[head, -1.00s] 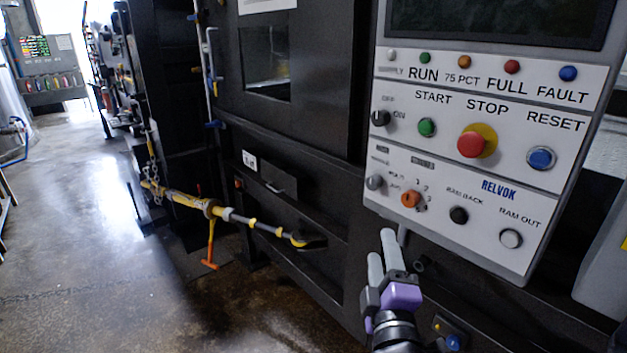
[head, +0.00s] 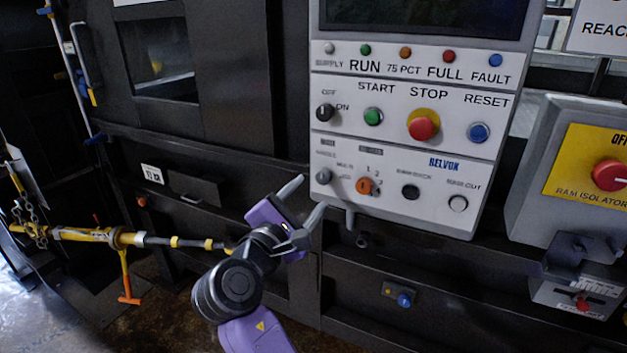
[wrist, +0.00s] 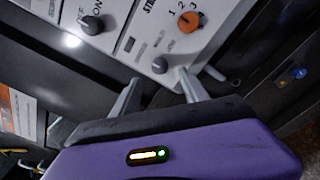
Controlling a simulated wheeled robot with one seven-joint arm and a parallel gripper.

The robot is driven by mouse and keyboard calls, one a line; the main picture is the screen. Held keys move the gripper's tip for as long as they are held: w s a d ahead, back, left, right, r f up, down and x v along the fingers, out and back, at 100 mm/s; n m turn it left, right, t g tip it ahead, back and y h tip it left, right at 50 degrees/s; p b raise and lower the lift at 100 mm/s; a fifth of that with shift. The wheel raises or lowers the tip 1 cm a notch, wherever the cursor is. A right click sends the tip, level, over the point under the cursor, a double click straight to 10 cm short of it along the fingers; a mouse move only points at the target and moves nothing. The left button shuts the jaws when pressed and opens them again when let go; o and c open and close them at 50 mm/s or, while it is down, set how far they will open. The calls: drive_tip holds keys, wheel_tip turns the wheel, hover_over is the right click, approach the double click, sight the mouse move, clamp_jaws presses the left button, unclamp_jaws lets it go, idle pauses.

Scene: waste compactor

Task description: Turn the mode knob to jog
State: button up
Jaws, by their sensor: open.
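The mode knob (head: 323,176) is a small grey knob at the lower left of the light grey control panel (head: 390,205). In the wrist view the knob (wrist: 160,65) shows just beyond my fingertips, about midway between them. Small labels stand beside it, too blurred to tell its setting surely. My gripper (head: 311,194) is open and empty, its two fingers pointing at the panel's lower left corner. It also shows in the wrist view (wrist: 158,78). I cannot tell whether a finger touches the knob.
An orange selector (head: 364,187) marked with numbers is right of the mode knob. A black off/on knob (head: 325,112) is above it. The red stop button (head: 423,128) and green start button (head: 373,117) are higher. A yellow-and-black bar (head: 120,238) lies left of my arm.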

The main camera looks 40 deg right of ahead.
sight(322, 179)
drive_tip(key=p+x, duration=0.1)
drive_tip(key=x, duration=0.6)
drive_tip(key=shift+d+p, duration=0.35)
clamp_jaws()
